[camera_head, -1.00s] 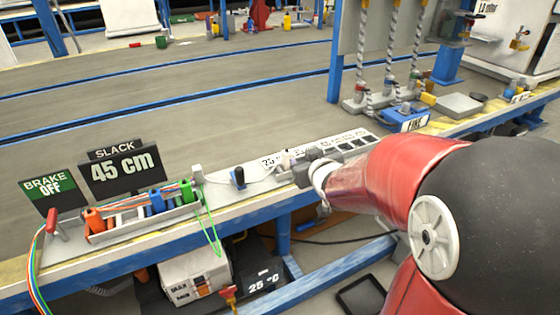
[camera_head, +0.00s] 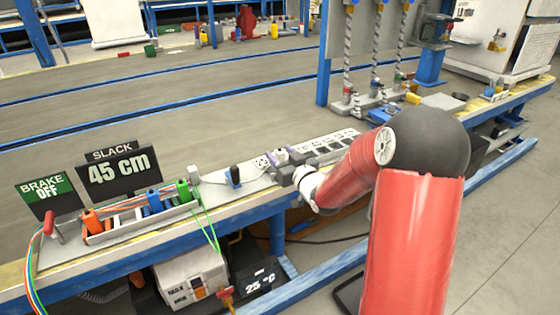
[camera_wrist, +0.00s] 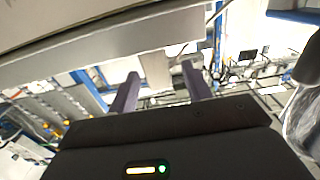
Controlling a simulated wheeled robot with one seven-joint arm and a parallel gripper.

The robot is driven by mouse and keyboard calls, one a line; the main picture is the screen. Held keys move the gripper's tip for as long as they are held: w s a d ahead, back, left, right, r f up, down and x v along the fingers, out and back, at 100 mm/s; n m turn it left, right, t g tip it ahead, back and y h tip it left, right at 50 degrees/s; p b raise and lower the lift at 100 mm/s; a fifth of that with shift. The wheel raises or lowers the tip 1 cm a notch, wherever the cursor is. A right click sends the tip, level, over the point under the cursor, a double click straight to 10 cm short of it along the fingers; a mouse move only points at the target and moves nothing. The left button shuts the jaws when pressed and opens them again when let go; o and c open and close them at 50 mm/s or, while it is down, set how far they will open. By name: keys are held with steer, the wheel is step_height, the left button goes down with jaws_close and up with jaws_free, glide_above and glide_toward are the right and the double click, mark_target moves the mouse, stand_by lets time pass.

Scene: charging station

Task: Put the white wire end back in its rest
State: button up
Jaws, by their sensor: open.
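My gripper (camera_head: 276,161) is at the far end of my arm, low over the bench strip with labelled sockets. I cannot pick out the white wire end for certain. The grey wire rest (camera_head: 150,223) stands at the left, holding an orange end (camera_head: 92,221), a blue end (camera_head: 153,201) and a green end (camera_head: 183,190).
A black knob (camera_head: 235,176) stands between the rest and my gripper. The slack sign (camera_head: 117,172), reading 45 cm, and the brake sign (camera_head: 46,194), reading OFF, stand behind the rest. A red lever (camera_head: 49,223) is at its left end. The wide grey surface behind is mostly clear.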

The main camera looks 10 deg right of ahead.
steer(key=shift+w+a, duration=0.15)
steer(key=shift+w, duration=0.35)
steer(key=c, duration=1.1)
steer(key=shift+o, duration=0.2)
steer(key=shift+r, duration=0.1)
